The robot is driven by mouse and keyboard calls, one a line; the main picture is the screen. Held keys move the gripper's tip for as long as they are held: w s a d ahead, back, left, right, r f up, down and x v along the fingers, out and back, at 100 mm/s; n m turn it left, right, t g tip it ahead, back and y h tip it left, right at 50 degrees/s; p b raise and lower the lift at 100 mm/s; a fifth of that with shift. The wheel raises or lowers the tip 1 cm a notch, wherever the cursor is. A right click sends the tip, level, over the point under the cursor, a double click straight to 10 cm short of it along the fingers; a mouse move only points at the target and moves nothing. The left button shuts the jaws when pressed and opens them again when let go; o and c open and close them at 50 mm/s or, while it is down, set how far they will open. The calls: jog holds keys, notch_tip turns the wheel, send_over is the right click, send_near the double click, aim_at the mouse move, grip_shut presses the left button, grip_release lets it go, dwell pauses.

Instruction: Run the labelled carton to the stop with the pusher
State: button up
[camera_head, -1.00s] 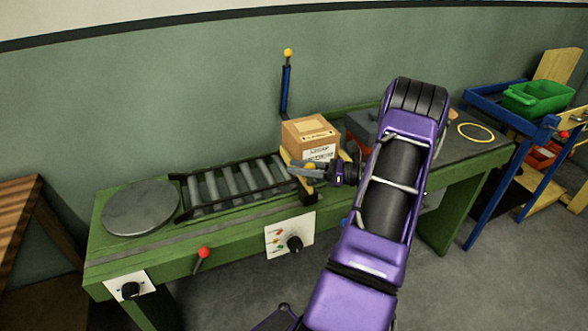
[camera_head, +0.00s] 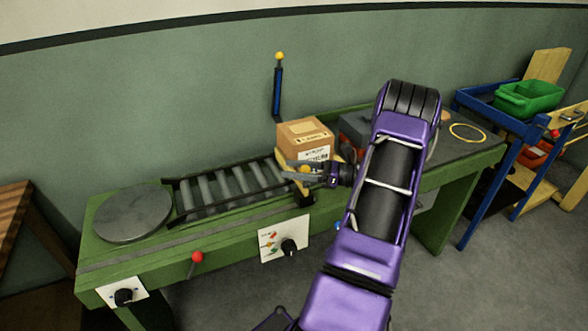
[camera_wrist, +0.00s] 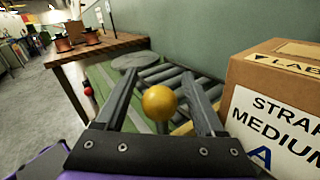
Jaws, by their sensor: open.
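The labelled carton (camera_head: 305,139) is a brown box with a white label, at the right end of the roller track (camera_head: 228,188). In the wrist view the carton (camera_wrist: 285,105) stands close on the right, its label reading "STRAP MEDIUM A". A yellow ball knob (camera_head: 304,168), seemingly the pusher's handle, is in front of the carton. In the wrist view the knob (camera_wrist: 159,102) shows between the two fingers. My gripper (camera_wrist: 160,90) is open around it, with gaps visible on both sides. The pusher's yellow body (camera_wrist: 185,127) is partly hidden by my fingers. I cannot make out which part is the stop.
A round grey plate (camera_head: 133,213) lies left of the rollers. A blue post with a yellow ball (camera_head: 278,88) stands behind the track. A red-knobbed lever (camera_head: 197,258) and dial panel (camera_head: 284,241) are on the green bench's front. A blue rack with a green bin (camera_head: 529,98) stands right.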

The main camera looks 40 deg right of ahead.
jog(key=v, duration=1.7)
jog(key=shift+d+b, duration=0.2)
jog(key=shift+b, duration=0.1)
jog(key=shift+s, duration=0.1)
